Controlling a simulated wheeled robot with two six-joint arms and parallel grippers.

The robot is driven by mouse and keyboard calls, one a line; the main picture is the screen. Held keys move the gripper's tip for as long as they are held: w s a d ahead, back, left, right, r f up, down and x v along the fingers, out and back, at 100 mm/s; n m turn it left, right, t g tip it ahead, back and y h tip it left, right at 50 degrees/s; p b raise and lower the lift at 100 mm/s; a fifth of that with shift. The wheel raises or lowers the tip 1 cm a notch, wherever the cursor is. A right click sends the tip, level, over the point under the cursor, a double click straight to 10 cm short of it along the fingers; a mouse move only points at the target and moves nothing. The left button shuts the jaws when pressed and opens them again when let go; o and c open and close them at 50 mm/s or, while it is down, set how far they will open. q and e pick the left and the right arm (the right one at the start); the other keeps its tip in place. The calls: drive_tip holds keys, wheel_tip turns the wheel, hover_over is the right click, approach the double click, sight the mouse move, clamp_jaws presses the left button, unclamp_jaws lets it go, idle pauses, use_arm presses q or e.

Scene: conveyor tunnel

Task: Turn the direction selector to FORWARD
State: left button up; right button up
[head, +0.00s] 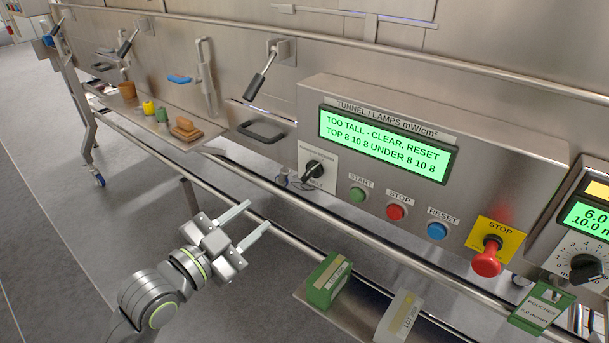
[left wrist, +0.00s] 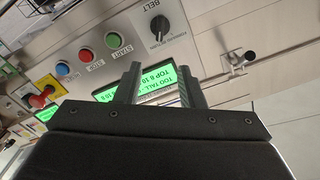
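The direction selector (head: 314,168) is a black knob on a white plate at the left end of the steel control panel. In the head view its pointer tilts toward the upper right; the plate's small lettering is partly unreadable. The selector (left wrist: 159,26) also shows in the left wrist view, on a plate marked BELT. My left gripper (head: 258,215) is open and empty, below and left of the selector and apart from it. Its two fingers (left wrist: 158,78) show in the left wrist view with a gap between them. My right gripper is not in view.
Green START (head: 357,195), red STOP (head: 396,212) and blue RESET (head: 437,231) buttons sit right of the selector, then a red emergency stop (head: 487,262). The display (head: 385,143) reads TOO TALL - CLEAR, RESET. A steel rail (head: 275,188) runs below the panel.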

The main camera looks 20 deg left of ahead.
sight(307, 174)
use_arm(q)
drive_tip(key=x, duration=1.6)
drive_tip(key=shift+w+p, duration=0.2)
drive_tip(key=shift+p, duration=0.1)
clamp_jaws()
